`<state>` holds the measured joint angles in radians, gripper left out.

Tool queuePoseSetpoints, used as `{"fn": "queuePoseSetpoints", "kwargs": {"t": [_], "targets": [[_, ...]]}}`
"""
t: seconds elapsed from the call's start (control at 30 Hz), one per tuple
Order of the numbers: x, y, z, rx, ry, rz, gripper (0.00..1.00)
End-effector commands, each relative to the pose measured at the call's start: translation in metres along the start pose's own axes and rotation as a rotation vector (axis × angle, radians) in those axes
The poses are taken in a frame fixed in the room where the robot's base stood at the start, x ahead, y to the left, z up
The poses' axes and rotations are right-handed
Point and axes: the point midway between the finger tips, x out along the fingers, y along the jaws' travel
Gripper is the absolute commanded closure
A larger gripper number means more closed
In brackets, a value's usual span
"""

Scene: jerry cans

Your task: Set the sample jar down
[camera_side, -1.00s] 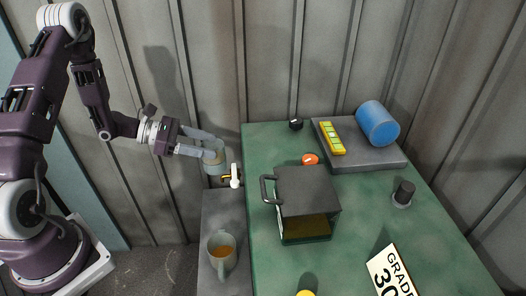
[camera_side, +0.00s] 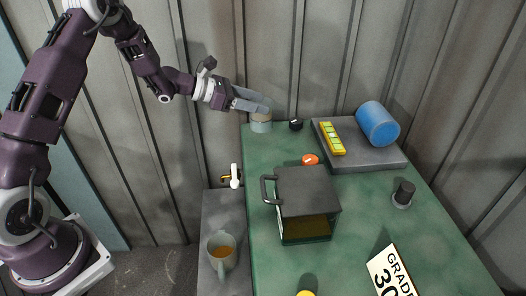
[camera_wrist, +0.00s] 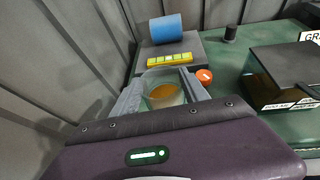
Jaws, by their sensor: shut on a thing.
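The sample jar (camera_side: 261,123) is a small clear jar. It shows amber content in the wrist view (camera_wrist: 163,96). My gripper (camera_side: 257,108) is shut on the jar, with one finger on each side of it. In the side view the jar is upright or nearly so, at the far left corner of the green table (camera_side: 262,146). I cannot tell whether its base touches the table.
A black knob-like object (camera_side: 296,124) is close to the jar's right. A mug (camera_side: 222,253) is at front left.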

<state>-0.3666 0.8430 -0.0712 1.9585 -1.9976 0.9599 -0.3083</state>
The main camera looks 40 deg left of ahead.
Motion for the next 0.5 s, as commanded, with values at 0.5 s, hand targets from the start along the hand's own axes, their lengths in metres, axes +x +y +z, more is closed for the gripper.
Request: {"fn": "queuePoseSetpoints", "kwargs": {"t": [0.5], "targets": [[0.036, 0.003, -0.072, -0.010, -0.003, 0.009, 1.00]]}}
